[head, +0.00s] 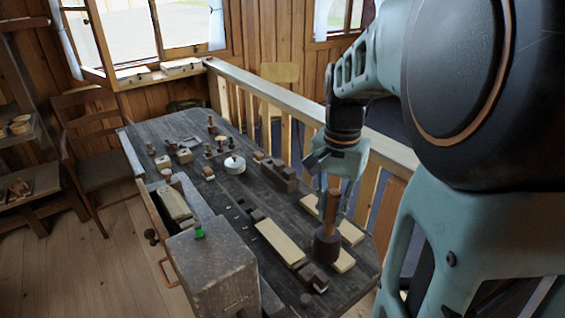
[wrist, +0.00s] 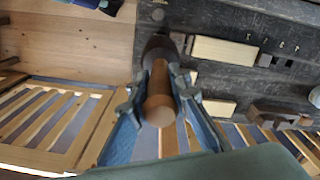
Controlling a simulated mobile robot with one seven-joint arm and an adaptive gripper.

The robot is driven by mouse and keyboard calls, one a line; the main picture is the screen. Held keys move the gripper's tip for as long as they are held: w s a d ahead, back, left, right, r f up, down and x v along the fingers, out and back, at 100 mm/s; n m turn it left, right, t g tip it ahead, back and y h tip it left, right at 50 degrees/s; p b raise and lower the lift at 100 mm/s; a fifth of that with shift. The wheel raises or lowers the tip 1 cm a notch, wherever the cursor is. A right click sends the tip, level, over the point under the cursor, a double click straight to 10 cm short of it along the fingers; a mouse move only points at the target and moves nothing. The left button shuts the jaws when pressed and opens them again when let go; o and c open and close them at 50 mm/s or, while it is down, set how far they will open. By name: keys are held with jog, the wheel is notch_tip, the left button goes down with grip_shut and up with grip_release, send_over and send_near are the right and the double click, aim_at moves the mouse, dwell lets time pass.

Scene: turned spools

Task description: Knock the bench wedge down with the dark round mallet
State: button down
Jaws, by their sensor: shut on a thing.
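The mallet has a dark round head (head: 327,247) and a brown wooden handle. It is upright, head down, at the near right of the bench; I cannot tell whether the head touches the bench top. My gripper (head: 336,180) is above it, shut on the handle. In the wrist view the handle (wrist: 160,100) runs between my gripper's fingers (wrist: 162,82), with the dark head beyond. A small dark block (head: 257,215), perhaps the bench wedge, is at the far end of a pale board (head: 280,242). Another dark block (head: 313,277) is at the near end.
The dark bench (head: 225,200) carries a brown plane-like block (head: 278,174), a white round piece (head: 235,164) and several small blocks and spools. A grey box (head: 212,268) with a green knob is at the near left. A wooden railing (head: 300,108) runs along the right side.

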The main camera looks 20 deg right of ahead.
aim_at(328, 235)
jog(key=shift+s+f+b, duration=0.15)
jog(key=shift+f+b, duration=0.25)
jog(key=shift+f, duration=0.1)
notch_tip(328, 235, down, 5)
jog(key=b, duration=0.4)
notch_tip(328, 235, down, 4)
jog(key=shift+r+b, duration=0.25)
jog(key=shift+b, duration=1)
notch_tip(328, 235, up, 4)
jog(key=p, duration=0.3)
jog(key=shift+f, duration=0.35)
